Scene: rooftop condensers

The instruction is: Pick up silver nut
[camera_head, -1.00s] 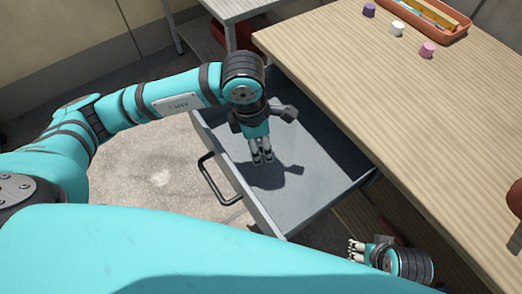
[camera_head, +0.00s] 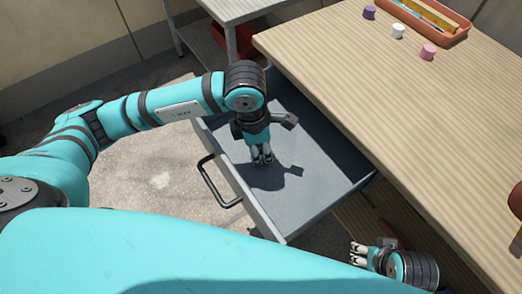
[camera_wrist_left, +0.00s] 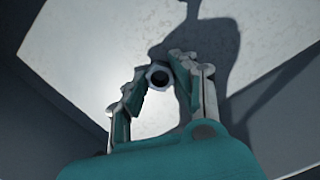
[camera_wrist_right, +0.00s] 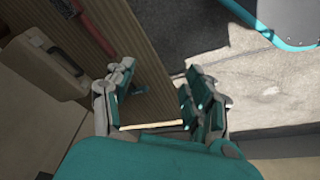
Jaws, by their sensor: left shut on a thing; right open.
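The silver nut (camera_wrist_left: 159,77) shows in the left wrist view as a small hexagonal ring with a dark hole, between the fingertips of my left gripper (camera_wrist_left: 160,84). My left gripper is shut on it. In the head view my left gripper (camera_head: 262,158) points down inside the open grey drawer (camera_head: 310,195), and the nut is too small to make out there. I cannot tell whether the nut touches the drawer floor. My right gripper (camera_head: 358,252) is open and empty, low beside the wooden table; it also shows in the right wrist view (camera_wrist_right: 158,92).
The wooden table (camera_head: 400,110) stands right of the drawer. On it are purple (camera_head: 369,12), white (camera_head: 397,31) and pink (camera_head: 427,51) small cylinders and an orange tray (camera_head: 455,38). The drawer's black handle (camera_head: 212,185) faces left. A grey side table (camera_head: 232,10) stands behind.

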